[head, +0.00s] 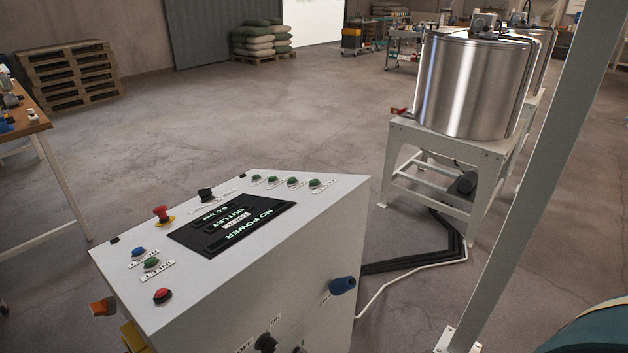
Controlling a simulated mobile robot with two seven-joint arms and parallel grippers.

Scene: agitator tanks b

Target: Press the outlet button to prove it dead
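The white control console (235,290) stands in the lower middle of the head view. Its dark display (232,225) reads "NO POWER", "OUTLET" and what looks like "0.0 bar", upside down from here. At the left of its top are a blue button (138,252), a green button (151,264) and a red button (162,296). A red mushroom knob (161,213) on a yellow base and a black knob (205,194) sit beyond the display. Several green buttons (293,182) line the far edge. The small labels are hard to read, so I cannot tell which is the outlet button. Neither gripper is in view.
A black rotary switch (266,343) marked ON and OFF and a blue plug (342,285) are on the console's side. Cables cross the floor to a steel tank (470,85) on a white stand. A grey post (540,180) rises at right. Open floor lies beyond.

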